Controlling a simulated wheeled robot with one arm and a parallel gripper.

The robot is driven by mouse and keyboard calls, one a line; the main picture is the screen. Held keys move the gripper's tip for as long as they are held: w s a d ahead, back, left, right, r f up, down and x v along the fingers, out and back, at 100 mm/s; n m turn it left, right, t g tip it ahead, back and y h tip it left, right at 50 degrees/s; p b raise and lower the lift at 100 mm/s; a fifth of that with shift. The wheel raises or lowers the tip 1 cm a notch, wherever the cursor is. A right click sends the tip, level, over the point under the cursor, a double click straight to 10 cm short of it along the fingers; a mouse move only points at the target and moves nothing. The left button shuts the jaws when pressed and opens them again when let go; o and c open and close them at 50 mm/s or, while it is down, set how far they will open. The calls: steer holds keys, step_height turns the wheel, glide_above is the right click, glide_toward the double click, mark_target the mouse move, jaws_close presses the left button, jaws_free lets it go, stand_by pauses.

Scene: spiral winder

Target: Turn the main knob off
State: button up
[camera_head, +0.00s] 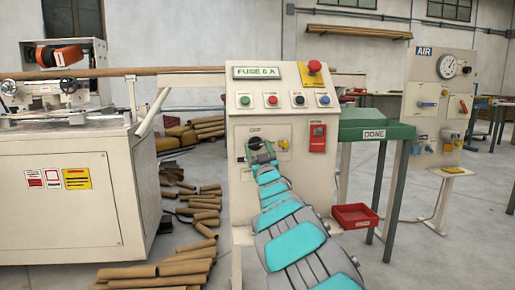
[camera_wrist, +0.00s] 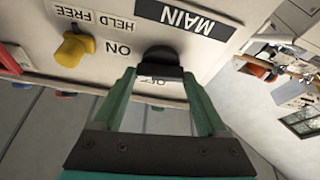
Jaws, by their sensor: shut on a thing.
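The main knob (camera_wrist: 160,57) is black and sits on the cream panel under the MAIN label (camera_wrist: 185,17), which shows upside down in the wrist view. The word ON is beside it, and OFF is partly hidden by the knob and my gripper. My gripper (camera_wrist: 161,78) has its two green fingers around the knob and is shut on it. In the head view my gripper (camera_head: 261,150) reaches the middle of the control panel (camera_head: 240,195) and covers most of the knob. Which word the knob points at cannot be told.
A yellow knob (camera_wrist: 75,50) marked HELD FREE sits close beside the main knob. Above are several coloured buttons and a red emergency stop (camera_head: 314,66). A red switch box (camera_head: 317,138) is to the right. A green DONE table (camera_head: 375,128) stands right of the panel.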

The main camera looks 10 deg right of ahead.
steer(key=n+y+p, duration=0.1)
steer(key=n, duration=0.2)
steer(key=n+g+y+p, duration=0.1)
steer(key=n+y, duration=0.1)
steer(key=n, duration=0.1)
steer(key=shift+d+r, duration=0.15)
steer(key=shift+d, duration=0.05)
steer(key=n+y+p, duration=0.1)
steer(key=n, duration=0.1)
steer(key=n+g, duration=0.1)
steer(key=n, duration=0.2)
steer(key=shift+d+g+y+p, duration=0.1)
steer(key=shift+g+y+p, duration=0.2)
steer(key=shift+y+p, duration=0.1)
steer(key=n+g+p, duration=0.1)
steer(key=n, duration=0.2)
steer(key=n+g+p, duration=0.1)
steer(key=n, duration=0.1)
steer(key=shift+r+n+y+p, duration=0.15)
steer(key=shift+n+y+p, duration=0.25)
steer(key=shift+n+g+p, duration=0.6)
steer(key=shift+n+p, duration=0.05)
steer(key=shift+n, duration=0.55)
steer(key=o, duration=1.3)
steer(key=v, duration=0.7)
steer(key=shift+s+b, duration=0.4)
